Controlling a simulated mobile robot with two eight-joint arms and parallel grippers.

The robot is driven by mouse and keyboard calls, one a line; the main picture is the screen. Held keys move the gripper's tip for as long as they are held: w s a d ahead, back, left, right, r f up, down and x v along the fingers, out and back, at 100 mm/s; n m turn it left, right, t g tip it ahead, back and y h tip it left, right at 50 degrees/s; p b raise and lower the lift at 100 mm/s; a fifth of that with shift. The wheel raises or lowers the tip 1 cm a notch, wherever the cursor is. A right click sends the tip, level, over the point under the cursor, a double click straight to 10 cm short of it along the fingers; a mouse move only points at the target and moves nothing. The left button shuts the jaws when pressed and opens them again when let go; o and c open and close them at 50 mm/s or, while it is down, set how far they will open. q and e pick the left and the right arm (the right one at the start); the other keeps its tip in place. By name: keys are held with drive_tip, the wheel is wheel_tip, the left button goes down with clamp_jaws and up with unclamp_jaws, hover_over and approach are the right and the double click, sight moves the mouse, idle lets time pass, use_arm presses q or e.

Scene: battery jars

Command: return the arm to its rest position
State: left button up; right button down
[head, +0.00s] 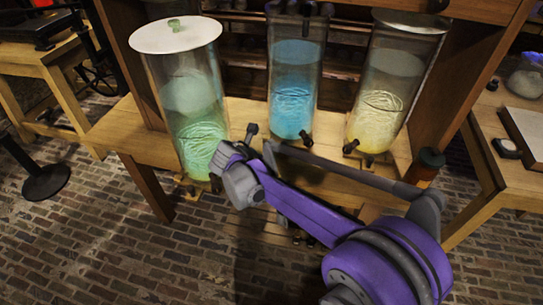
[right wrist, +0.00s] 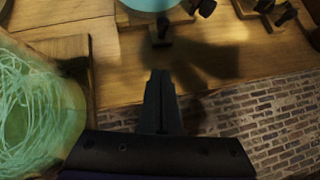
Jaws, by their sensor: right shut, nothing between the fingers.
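My right arm (head: 300,210), purple and grey, reaches in from the lower right of the head view. Its wrist end is in front of the wooden bench, beside the green jar (head: 190,100). In the right wrist view my right gripper (right wrist: 160,76) is shut and empty, with its tips over the bench's front edge. Its fingers cannot be made out clearly in the head view. The green jar, with a white lid, also fills the left of the right wrist view (right wrist: 35,115). My left gripper is not in view.
A blue jar (head: 294,85) and a yellow jar (head: 385,85) stand on the wooden bench (head: 140,140), with dark fittings near their bases. A side table (head: 500,165) is at the right. Open brick floor (head: 90,240) lies in front at the left.

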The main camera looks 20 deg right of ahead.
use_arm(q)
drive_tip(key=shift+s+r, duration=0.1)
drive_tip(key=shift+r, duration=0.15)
use_arm(e)
drive_tip(key=v, duration=0.2)
drive_tip(key=shift+s+a+r, duration=0.15)
drive_tip(key=s+f+m+g+y+p, duration=0.1)
drive_tip(key=s+f+m+y, duration=0.25)
drive_tip(key=s+m, duration=1.1)
drive_tip(key=s+f+m+y, duration=0.2)
drive_tip(key=s+m+y, duration=0.2)
drive_tip(key=s+m, duration=1.1)
use_arm(q)
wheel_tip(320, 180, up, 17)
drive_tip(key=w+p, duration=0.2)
drive_tip(key=p, duration=1.2)
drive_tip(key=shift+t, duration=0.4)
use_arm(e)
wheel_tip(320, 180, up, 16)
drive_tip(key=n, duration=0.3)
drive_tip(key=shift+a, duration=0.15)
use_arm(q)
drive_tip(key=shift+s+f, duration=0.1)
use_arm(e)
drive_tip(key=shift+s+n+h, duration=0.2)
drive_tip(key=shift+n+h, duration=0.05)
